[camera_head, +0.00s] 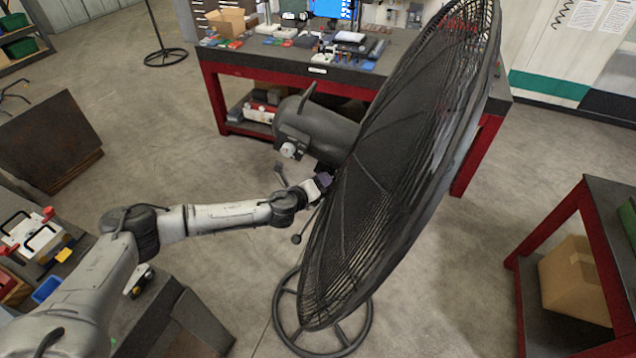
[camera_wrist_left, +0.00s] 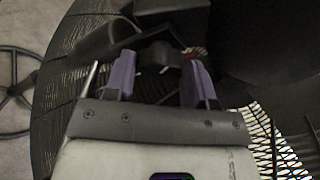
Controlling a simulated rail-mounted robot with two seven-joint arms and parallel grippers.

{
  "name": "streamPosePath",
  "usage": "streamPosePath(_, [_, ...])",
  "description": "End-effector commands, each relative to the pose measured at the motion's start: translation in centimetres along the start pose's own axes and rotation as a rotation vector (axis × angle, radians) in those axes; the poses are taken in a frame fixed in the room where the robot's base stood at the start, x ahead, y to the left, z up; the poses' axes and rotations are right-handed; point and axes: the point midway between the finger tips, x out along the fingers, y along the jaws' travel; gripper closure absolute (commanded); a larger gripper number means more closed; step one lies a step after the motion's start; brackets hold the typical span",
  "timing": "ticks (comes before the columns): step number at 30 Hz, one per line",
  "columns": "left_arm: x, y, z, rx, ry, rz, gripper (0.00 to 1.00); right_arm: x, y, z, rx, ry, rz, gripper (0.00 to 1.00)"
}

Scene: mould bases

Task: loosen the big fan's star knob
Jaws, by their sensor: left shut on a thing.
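The big fan (camera_head: 400,160) stands in the middle of the head view, its round black cage tilted and its motor housing (camera_head: 335,132) on the left, behind the cage. My left gripper (camera_head: 324,181) reaches in from the left to just below the motor housing, close behind the cage. In the left wrist view its two purple fingers (camera_wrist_left: 158,80) stand either side of a dark knob-like part (camera_wrist_left: 160,54), which I take as the star knob, and are shut on it. The knob's shape is dark and partly hidden. My right gripper is out of view.
The fan's ring base (camera_head: 277,312) stands on the concrete floor. A red-framed workbench (camera_head: 290,76) with tools is behind the fan. Another red-framed table (camera_head: 545,235) with a cardboard box (camera_head: 575,280) below is at right. Open floor lies left of the fan.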

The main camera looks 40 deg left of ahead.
Motion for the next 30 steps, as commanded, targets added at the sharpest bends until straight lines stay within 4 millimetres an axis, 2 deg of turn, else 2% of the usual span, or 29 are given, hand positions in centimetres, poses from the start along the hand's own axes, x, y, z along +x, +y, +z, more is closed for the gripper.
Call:
streamPosePath(8, [0.1,0.6,-0.4,-0.093,0.0,-0.037,0.74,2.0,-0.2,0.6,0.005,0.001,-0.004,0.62])
streamPosePath(21, [0.2,1.0,-0.7,-0.459,0.0,-0.189,0.74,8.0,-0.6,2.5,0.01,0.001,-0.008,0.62])
streamPosePath(30, [0.2,1.0,-0.6,-0.698,-0.001,-0.287,0.74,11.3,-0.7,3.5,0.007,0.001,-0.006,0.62])
